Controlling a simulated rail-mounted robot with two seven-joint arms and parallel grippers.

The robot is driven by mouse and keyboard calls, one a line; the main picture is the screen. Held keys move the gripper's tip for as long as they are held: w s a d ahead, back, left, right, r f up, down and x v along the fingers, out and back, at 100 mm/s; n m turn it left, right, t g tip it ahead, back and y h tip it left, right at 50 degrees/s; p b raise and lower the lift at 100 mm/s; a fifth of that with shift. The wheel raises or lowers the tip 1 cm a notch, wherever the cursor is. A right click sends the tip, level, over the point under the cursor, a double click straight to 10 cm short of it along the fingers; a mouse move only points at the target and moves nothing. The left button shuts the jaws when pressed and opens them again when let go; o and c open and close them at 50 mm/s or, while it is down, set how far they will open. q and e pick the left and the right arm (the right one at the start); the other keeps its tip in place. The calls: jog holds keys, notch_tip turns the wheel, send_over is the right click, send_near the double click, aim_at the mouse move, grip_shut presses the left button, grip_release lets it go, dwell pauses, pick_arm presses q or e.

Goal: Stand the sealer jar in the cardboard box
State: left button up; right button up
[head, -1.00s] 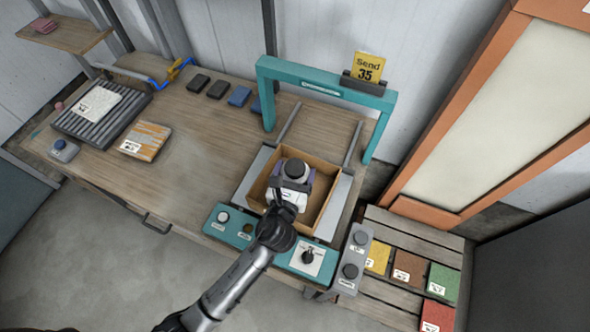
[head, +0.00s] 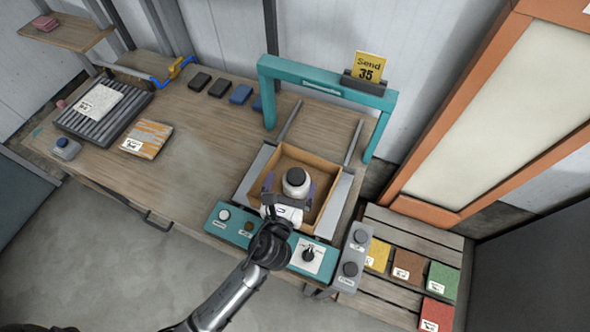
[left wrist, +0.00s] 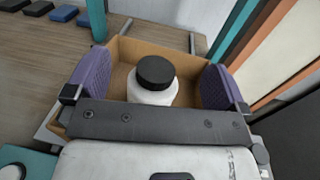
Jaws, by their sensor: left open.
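The sealer jar (head: 296,179), white with a dark lid, stands upright inside the open cardboard box (head: 325,180). In the left wrist view the jar (left wrist: 153,82) is upright between the two purple finger pads of my left gripper (left wrist: 155,87). The pads are spread wide, with a gap on each side of the jar. My left gripper (head: 289,188) reaches in over the near side of the box (left wrist: 188,58). The jar's base is hidden by the gripper body. My right gripper is not in view.
A teal control panel (head: 232,224) is in front, a grey button post (head: 353,258) at right.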

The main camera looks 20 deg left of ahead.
pick_arm(q)
jog(key=s, duration=0.7)
jog(key=shift+d, duration=0.45)
